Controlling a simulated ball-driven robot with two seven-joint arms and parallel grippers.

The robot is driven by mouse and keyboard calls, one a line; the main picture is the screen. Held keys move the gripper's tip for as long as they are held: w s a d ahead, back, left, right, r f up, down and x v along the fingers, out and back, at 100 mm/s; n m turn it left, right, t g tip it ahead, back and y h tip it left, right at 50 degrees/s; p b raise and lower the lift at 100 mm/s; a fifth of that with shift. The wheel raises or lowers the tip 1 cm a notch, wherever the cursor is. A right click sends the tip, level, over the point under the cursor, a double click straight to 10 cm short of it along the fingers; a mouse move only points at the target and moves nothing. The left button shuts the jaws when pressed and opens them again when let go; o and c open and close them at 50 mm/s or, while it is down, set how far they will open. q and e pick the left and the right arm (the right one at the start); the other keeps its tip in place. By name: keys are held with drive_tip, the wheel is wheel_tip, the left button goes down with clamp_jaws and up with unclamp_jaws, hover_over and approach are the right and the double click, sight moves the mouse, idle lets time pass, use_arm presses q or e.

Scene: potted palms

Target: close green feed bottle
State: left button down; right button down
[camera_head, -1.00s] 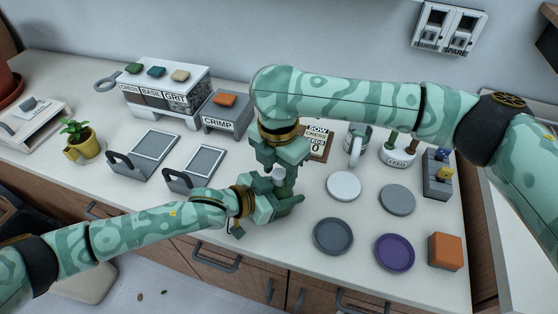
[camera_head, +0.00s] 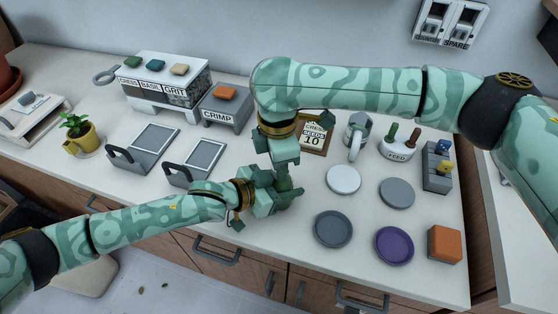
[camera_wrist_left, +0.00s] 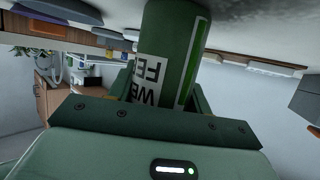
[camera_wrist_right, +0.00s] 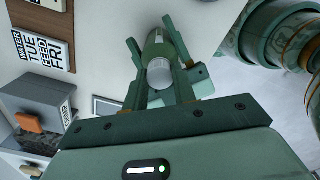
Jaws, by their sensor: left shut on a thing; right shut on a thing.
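The green feed bottle stands at the front middle of the counter; it shows in the left wrist view (camera_wrist_left: 178,35), with a white label and a bright green strip. My left gripper (camera_head: 274,197) is shut around its body. My right gripper (camera_head: 283,168) comes from above and is shut on the pale cap. In the right wrist view the cap (camera_wrist_right: 159,73) sits between the fingers, in line with the green bottle body (camera_wrist_right: 161,44). In the head view the grippers hide most of the bottle and the cap. How far the cap is turned cannot be seen.
Right of the grippers lie a white disc (camera_head: 343,180), a grey disc (camera_head: 397,193), a dark disc (camera_head: 333,229), a purple dish (camera_head: 394,245) and an orange block (camera_head: 444,244). Two grey trays lie left.

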use_arm(q)
drive_tip(key=shift+d, duration=0.1)
use_arm(e)
drive_tip(key=c, duration=1.1)
unclamp_jaws()
drive_tip(key=shift+c, duration=0.2)
drive_tip(key=shift+r, duration=0.1)
drive_tip(key=shift+r, duration=2.2)
drive_tip(key=shift+c, duration=0.3)
drive_tip(key=shift+a+r+n, duration=0.15)
drive_tip(key=shift+r+n, duration=0.25)
drive_tip(key=shift+n, duration=0.4)
wheel_tip(320, 180, up, 3)
drive_tip(key=n, duration=0.5)
drive_tip(key=shift+f, duration=0.15)
